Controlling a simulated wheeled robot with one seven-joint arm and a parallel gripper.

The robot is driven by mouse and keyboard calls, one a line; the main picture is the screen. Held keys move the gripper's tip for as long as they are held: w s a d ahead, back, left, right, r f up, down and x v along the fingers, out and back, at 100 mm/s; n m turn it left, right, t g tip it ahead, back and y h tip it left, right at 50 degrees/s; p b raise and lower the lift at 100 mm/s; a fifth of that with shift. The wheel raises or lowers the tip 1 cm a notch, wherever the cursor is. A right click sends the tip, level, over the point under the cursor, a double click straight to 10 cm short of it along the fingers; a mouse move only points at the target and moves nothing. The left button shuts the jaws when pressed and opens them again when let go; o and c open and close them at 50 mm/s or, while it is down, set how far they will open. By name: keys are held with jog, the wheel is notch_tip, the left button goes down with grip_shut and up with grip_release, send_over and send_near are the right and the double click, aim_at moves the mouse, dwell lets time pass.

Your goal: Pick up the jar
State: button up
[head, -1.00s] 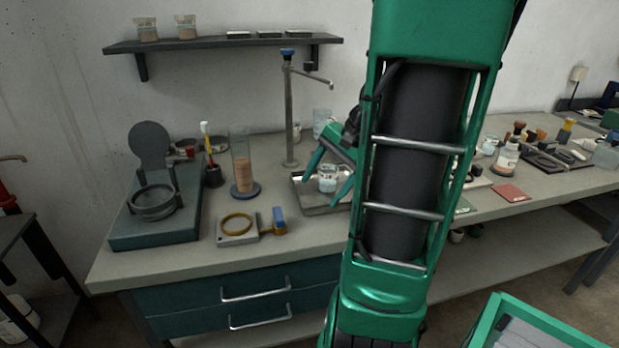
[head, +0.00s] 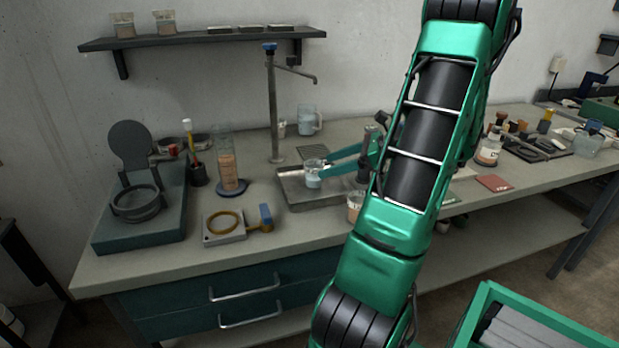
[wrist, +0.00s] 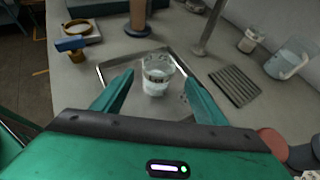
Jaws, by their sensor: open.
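The jar (head: 312,175) is a small clear glass vessel with pale contents and a label. It stands upright in a shallow metal tray (head: 290,201) below the tap. In the wrist view the jar (wrist: 157,75) is ahead of my gripper (wrist: 158,85), roughly centred between the two teal fingers. The fingers are spread and empty. In the head view my gripper (head: 340,166) reaches in from the right, low at the jar's level. Whether a finger touches the jar cannot be told.
A tall cylinder (head: 228,165) stands left of the tray, and the tap post (head: 273,110) rises behind it. A pitcher (head: 309,120) is at the back. A cup (head: 354,206) sits close by my arm at the tray's right. The counter's front left (head: 150,268) is clear.

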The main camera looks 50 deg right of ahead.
aim_at(302, 183)
jog(key=x, duration=0.5)
jog(key=shift+x, duration=2.65)
jog(key=shift+s+a+f, duration=0.1)
jog(key=shift+a+f, duration=0.05)
jog(key=c, duration=1.3)
jog(key=shift+r, duration=0.25)
